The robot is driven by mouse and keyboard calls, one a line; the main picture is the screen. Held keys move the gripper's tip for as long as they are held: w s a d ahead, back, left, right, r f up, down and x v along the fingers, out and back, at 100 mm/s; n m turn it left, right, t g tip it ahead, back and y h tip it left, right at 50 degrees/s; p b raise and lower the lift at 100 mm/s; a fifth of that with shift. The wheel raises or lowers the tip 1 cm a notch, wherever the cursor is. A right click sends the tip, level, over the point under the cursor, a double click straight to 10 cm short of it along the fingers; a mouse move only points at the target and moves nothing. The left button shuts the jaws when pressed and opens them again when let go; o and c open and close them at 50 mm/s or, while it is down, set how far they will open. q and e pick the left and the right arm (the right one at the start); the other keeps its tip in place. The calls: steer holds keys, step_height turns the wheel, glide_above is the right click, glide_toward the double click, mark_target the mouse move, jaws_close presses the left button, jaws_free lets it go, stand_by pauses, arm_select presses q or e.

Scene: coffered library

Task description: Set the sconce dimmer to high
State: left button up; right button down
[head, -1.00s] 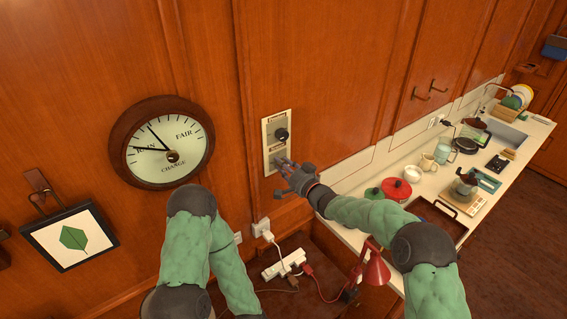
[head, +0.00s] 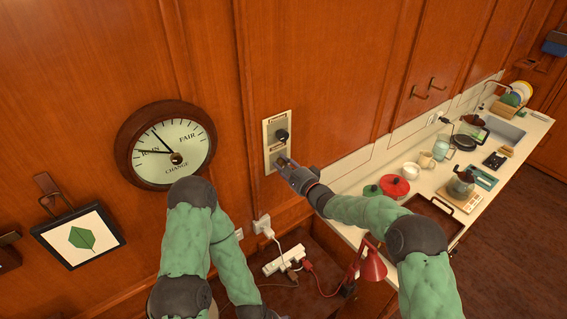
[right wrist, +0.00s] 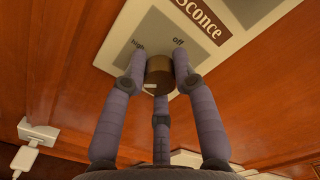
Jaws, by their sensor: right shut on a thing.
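The wall plate (head: 268,163) carries two dials. The upper dial has a black knob (head: 281,135) and stands clear of my gripper. My left gripper is out of view.
A round weather dial (head: 165,145) and a framed leaf picture (head: 80,237) hang at left. White plugs (head: 264,227), a power strip (head: 284,260) and a red lamp (head: 372,266) are below. A counter (head: 408,176) with dishes and pots runs along the right.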

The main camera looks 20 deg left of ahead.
steer(key=m+p, duration=0.1)
steer(key=m, duration=0.3)
steer(key=shift+w+d+r, duration=0.1)
steer(key=shift+d, duration=0.05)
steer(key=shift+m+p, duration=0.3)
steer(key=shift+m, duration=1.4)
steer(key=shift+f, duration=0.25)
steer(key=c, duration=1.3)
jaws_free()
steer(key=o, duration=0.3)
